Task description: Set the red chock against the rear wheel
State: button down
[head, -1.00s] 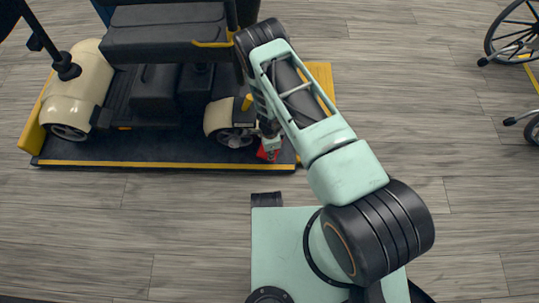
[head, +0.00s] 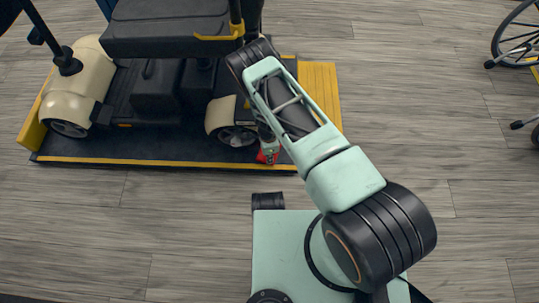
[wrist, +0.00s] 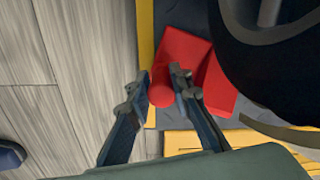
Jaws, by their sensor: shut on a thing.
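The red chock (head: 267,157) is on or just above the dark platform, right of the rear wheel (head: 238,136) of the cream scooter (head: 85,85). In the wrist view, the chock (wrist: 183,50) is a red wedge with a round red handle. My gripper (wrist: 162,83) is shut on this handle, one finger on each side. A dark round shape at upper right, likely the rear wheel (wrist: 275,70), is close beside the wedge. I cannot tell whether they touch. In the head view my gripper (head: 267,147) is partly hidden by my arm.
The dark platform (head: 160,150) has a yellow front edge and a yellow ramp panel (head: 320,90) at its right end. The scooter's seat (head: 165,28) overhangs behind my arm. A wheelchair (head: 520,45) stands at far right. Wood floor is clear in front and right.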

jog(key=shift+s+a+f, duration=0.15)
jog(key=shift+a, duration=1.05)
jog(key=shift+s+a+f, duration=0.1)
jog(key=shift+a, duration=1.05)
dwell(0.6)
jog(key=shift+w+a+r, duration=0.1)
jog(key=shift+w+a, duration=0.1)
jog(key=shift+a, duration=0.75)
dwell(0.8)
jog(key=c, duration=1.9)
grip_release()
jog(key=shift+o, duration=1.2)
jog(key=shift+d, duration=0.2)
jog(key=shift+s+d, duration=0.1)
